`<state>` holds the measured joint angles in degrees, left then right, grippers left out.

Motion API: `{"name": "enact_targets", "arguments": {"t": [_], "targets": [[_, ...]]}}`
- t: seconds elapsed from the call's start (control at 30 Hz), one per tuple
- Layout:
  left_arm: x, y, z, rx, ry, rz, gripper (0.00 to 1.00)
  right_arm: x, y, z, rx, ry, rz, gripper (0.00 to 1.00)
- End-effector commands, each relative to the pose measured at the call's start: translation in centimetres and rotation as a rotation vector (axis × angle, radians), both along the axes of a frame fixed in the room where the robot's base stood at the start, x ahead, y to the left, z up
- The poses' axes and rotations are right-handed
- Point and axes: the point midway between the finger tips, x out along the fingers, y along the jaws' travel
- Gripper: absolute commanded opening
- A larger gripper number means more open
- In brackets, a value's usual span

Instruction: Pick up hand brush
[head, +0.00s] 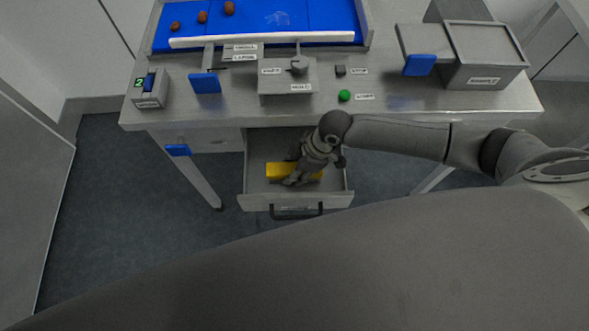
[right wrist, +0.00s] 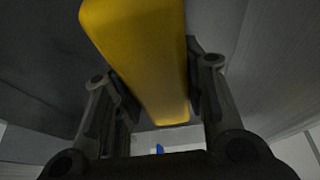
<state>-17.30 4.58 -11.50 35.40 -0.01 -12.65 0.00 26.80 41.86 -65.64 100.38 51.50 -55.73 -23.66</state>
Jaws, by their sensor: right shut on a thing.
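The hand brush (head: 279,170) shows as a yellow bar in the open drawer (head: 254,202) below the table. My right gripper (head: 298,180) reaches down into the drawer and covers the middle of the brush. In the right wrist view the brush (right wrist: 140,45) is a long yellow block between the two fingers of my right gripper (right wrist: 157,92), which is shut on it. Its bristles are not visible. I cannot tell whether the brush touches the drawer floor. My left gripper is out of view.
The steel table (head: 225,112) stands above the drawer, its front edge close to my right arm. On it are a blue belt (head: 280,18) with several dates, a grey box (head: 485,60), a counter (head: 150,88) and a green button (head: 345,95). The drawer looks otherwise empty.

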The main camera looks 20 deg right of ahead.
Motion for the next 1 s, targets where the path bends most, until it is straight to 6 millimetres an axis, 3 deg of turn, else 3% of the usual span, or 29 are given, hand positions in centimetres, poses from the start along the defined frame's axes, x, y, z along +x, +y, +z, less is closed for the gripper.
{"name": "enact_targets", "arguments": {"t": [0.27,0.5,0.8,1.0], "targets": [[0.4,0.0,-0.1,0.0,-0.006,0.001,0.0,0.1,0.0,0.4,0.0,-0.002,-0.001,0.12],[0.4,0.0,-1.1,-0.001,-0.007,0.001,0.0,0.2,0.0,3.0,0.003,-0.006,0.001,0.12],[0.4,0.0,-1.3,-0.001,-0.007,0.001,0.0,-3.6,2.3,8.1,0.004,-0.002,0.004,0.12],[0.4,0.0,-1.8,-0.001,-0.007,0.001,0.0,-6.1,3.9,10.0,0.004,-0.001,0.004,0.12]]}}
